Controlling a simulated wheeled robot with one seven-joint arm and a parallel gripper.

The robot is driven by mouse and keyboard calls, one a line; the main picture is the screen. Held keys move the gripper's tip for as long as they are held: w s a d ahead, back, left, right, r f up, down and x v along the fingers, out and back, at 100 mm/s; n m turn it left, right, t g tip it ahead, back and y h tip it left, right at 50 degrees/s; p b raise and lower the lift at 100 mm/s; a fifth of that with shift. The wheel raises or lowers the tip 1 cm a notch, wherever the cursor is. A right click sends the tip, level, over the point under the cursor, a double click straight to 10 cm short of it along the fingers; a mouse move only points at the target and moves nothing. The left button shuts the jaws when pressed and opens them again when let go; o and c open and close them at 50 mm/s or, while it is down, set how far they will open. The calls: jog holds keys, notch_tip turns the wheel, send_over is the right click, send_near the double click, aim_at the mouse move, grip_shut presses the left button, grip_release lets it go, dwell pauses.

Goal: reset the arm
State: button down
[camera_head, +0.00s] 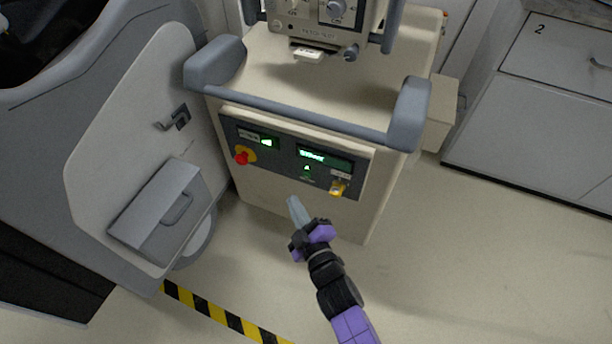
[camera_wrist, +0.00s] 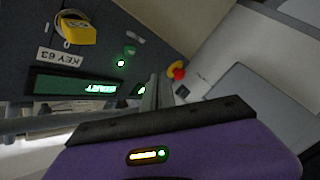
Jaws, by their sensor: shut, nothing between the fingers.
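My gripper (camera_head: 294,207) is shut and empty, in front of the lower part of a beige cart (camera_head: 345,218). Its shut fingers also show in the wrist view (camera_wrist: 158,92). My purple and black arm reaches up from the bottom of the head view.
A grey handle bar (camera_head: 300,108) with thick ends runs across the cart above the panel. A large grey unit with a latch (camera_head: 175,120) and a handled box (camera_head: 158,212) stands at left. Grey drawers (camera_head: 540,120) stand at right. Yellow-black tape (camera_head: 215,312) crosses the floor. The right floor is clear.

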dwell(0.5)
notch_tip(320, 180, up, 6)
jog(key=s+d+m+t, duration=0.2)
jog(key=s+d+m, duration=0.1)
jog(key=m, duration=0.1)
jog(key=s+d+r+m+g+h, duration=0.1)
jog(key=s+d+r+m+h, duration=0.25)
jog(key=s+d, duration=0.55)
jog(key=s+d+r+m+g+h, duration=0.1)
jog(key=s+d+r+m+h, duration=0.25)
jog(key=s, duration=1.05)
jog(key=s+d+r+m+h, duration=0.1)
jog(key=s+d+r+m, duration=0.25)
jog(key=s+d, duration=0.65)
notch_tip(320, 180, up, 18)
jog(key=s+p, duration=0.1)
jog(key=p, duration=1.8)
jog(key=shift+s+a+r+g, duration=0.2)
jog(key=shift+s+a+g, duration=0.1)
jog(key=shift+s+a, duration=0.1)
jog(key=shift+m, duration=0.25)
